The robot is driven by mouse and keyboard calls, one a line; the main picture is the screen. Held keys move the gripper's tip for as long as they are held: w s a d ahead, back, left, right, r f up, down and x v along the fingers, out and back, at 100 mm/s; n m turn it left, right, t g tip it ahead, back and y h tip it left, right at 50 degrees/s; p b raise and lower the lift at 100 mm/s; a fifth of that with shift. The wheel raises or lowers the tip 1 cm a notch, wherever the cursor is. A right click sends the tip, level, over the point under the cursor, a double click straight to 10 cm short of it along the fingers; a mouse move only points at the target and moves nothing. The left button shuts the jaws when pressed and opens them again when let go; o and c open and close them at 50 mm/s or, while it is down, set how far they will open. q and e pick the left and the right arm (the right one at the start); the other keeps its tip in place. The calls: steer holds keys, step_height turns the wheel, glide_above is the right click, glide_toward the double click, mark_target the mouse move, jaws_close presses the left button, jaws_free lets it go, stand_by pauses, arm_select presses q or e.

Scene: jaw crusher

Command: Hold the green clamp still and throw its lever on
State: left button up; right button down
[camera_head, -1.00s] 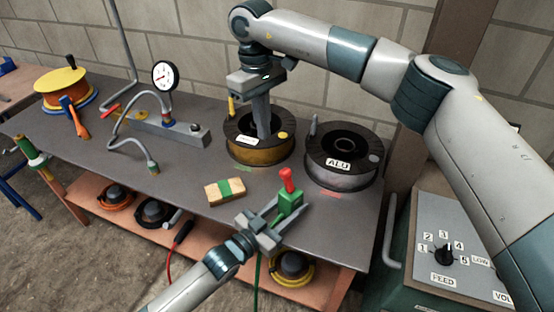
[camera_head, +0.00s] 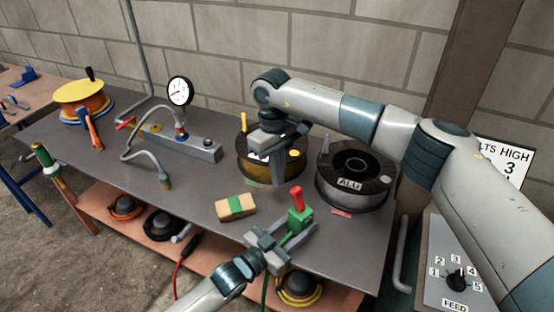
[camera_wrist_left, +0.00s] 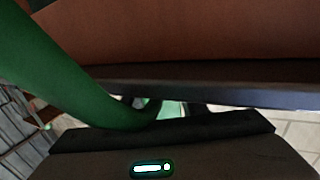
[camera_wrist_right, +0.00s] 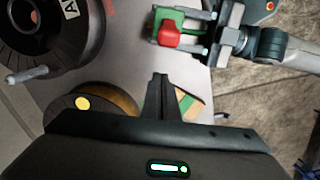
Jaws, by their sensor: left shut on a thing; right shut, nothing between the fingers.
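The green clamp (camera_head: 300,220) is at the front edge of the grey workbench. Its red lever (camera_head: 296,196) stands up from it, leaning slightly left. In the right wrist view the lever's red top (camera_wrist_right: 170,33) lies over the green body (camera_wrist_right: 165,15). My left gripper (camera_head: 284,238) is shut on the clamp from the front. In the left wrist view a bit of green (camera_wrist_left: 171,109) shows between the fingers; the rest is hidden. My right gripper (camera_head: 278,184) is shut and empty, pointing down, behind and left of the lever and apart from it.
A wooden block with a green band (camera_head: 236,207) lies left of the clamp. Behind stand a gold spool (camera_head: 257,169) and the ALU spool (camera_head: 340,193). A pressure gauge (camera_head: 180,91) and a grey bar (camera_head: 185,145) stand further left. A control box (camera_head: 450,265) is at the right.

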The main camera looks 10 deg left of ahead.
mark_target(295, 188)
steer(key=shift+s+d+r, duration=0.4)
steer(key=shift+s+d, duration=0.2)
steer(key=shift+d, duration=0.1)
steer(key=shift+s+d+r, duration=0.35)
steer(key=shift+s+d, duration=0.25)
steer(key=shift+d, duration=0.1)
steer(key=shift+s+d+r+t+y, duration=0.15)
steer(key=shift+d+t+y, duration=0.2)
steer(key=shift+t+y, duration=0.4)
steer(key=shift+s+d+r+y, duration=0.2)
steer(key=shift+s+y, duration=0.05)
steer(key=shift+y, duration=0.1)
steer(key=shift+s+d+r+t, duration=0.15)
steer(key=shift+s+d+t, duration=0.2)
steer(key=shift+d, duration=0.05)
steer(key=shift+s+d+r+t+y, duration=0.1)
steer(key=shift+s+d+t+y, duration=0.4)
steer(key=shift+y, duration=0.3)
steer(key=shift+d+r, duration=0.1)
steer(key=shift+r, duration=0.05)
arm_select(q)
steer(key=shift+o, duration=0.2)
